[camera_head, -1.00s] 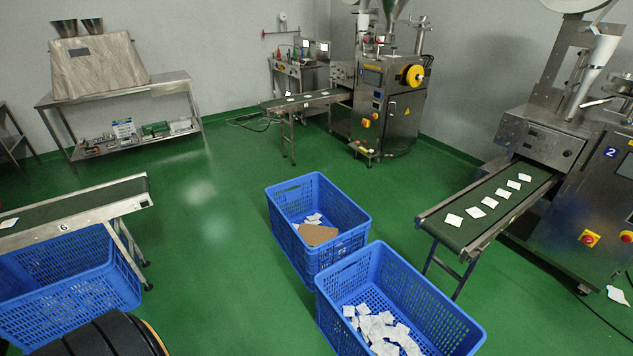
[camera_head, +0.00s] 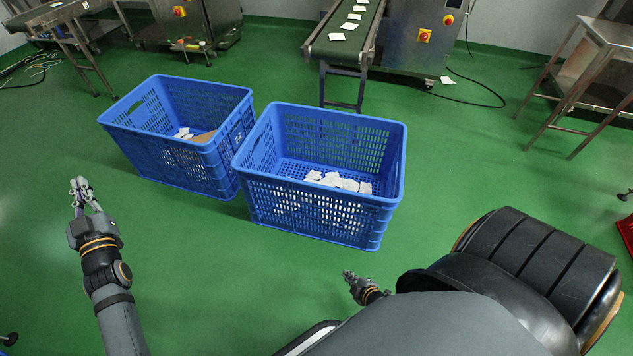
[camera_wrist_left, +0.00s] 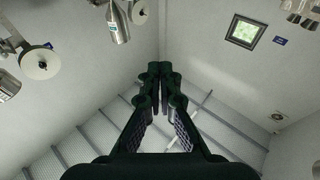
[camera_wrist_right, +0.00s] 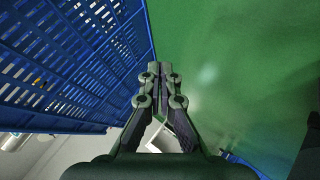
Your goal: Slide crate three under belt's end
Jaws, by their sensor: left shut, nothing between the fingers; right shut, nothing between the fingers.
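Two blue mesh crates stand on the green floor in the head view; I can read no number on either. The right crate (camera_head: 318,222) holds several white teabags and stands in front of the belt's end (camera_head: 335,50), with floor between them. The left crate (camera_head: 165,160) holds a few teabags and a brown piece. My left gripper (camera_head: 79,184) is shut and empty, in front of the left crate and apart from it. My right gripper (camera_head: 348,275) is shut and empty, just in front of the right crate. A blue crate wall (camera_wrist_right: 60,60) fills the right wrist view's left side.
The belt's legs (camera_head: 342,88) stand behind the right crate. A packing machine (camera_head: 415,35) is beside the belt. A steel table (camera_head: 590,75) stands at right. Another conveyor (camera_head: 60,15) is at back left. Green floor is clear right of the crates.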

